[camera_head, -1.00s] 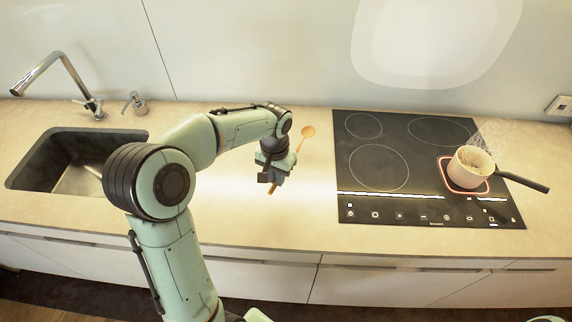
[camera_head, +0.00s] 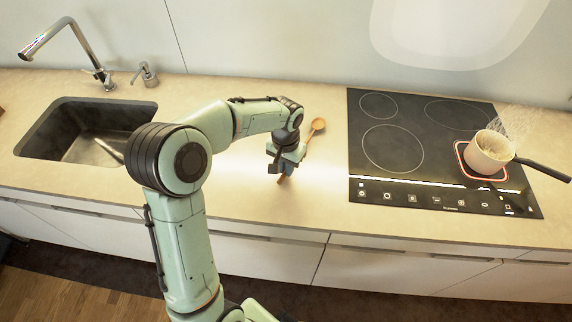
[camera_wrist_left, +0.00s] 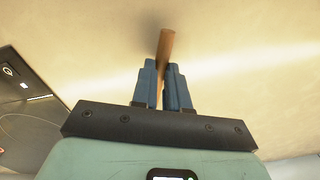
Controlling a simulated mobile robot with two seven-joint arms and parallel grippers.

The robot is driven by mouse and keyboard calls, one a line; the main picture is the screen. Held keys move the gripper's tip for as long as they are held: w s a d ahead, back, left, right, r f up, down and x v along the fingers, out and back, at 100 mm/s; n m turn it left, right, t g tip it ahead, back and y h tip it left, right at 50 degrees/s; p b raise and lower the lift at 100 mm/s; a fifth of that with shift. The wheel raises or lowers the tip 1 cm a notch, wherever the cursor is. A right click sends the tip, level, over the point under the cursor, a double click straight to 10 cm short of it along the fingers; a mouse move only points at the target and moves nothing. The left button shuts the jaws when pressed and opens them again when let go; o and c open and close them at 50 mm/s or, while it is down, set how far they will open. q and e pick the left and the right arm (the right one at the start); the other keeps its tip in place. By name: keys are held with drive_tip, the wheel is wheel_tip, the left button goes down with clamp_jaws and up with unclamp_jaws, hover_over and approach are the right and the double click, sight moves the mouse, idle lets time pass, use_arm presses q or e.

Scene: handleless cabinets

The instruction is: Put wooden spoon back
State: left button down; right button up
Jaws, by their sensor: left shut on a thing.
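The wooden spoon (camera_head: 318,125) is light brown, with its round bowl toward the back of the counter, just beyond my left gripper (camera_head: 284,170) in the head view. My left gripper is shut on the spoon's handle, low over the counter between sink and hob. In the left wrist view, the handle (camera_wrist_left: 166,44) sticks out between the two blue fingers of the gripper (camera_wrist_left: 163,78). The fingers hide part of the handle. I cannot tell whether the spoon touches the counter. My right gripper is not in view.
A black hob (camera_head: 400,150) lies to the right, with a steaming pot (camera_head: 487,153) on a red-lit zone, its dark handle pointing right. A sink (camera_head: 50,125) with a tap (camera_head: 85,45) and a soap dispenser (camera_head: 147,75) are at left. The counter (camera_head: 240,200) around my gripper is clear.

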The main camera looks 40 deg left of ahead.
use_arm(q)
drive_tip(key=shift+f+b, duration=0.35)
drive_tip(key=shift+f, duration=0.25)
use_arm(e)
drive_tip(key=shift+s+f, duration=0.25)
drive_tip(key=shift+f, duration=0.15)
use_arm(q)
drive_tip(key=c, duration=1.1)
unclamp_jaws()
drive_tip(key=shift+o, duration=0.2)
drive_tip(key=shift+r, duration=0.1)
wheel_tip(320, 180, up, 13)
drive_tip(key=p, duration=0.1)
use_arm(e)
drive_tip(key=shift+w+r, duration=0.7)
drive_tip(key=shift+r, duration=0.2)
use_arm(q)
drive_tip(key=shift+r, duration=0.1)
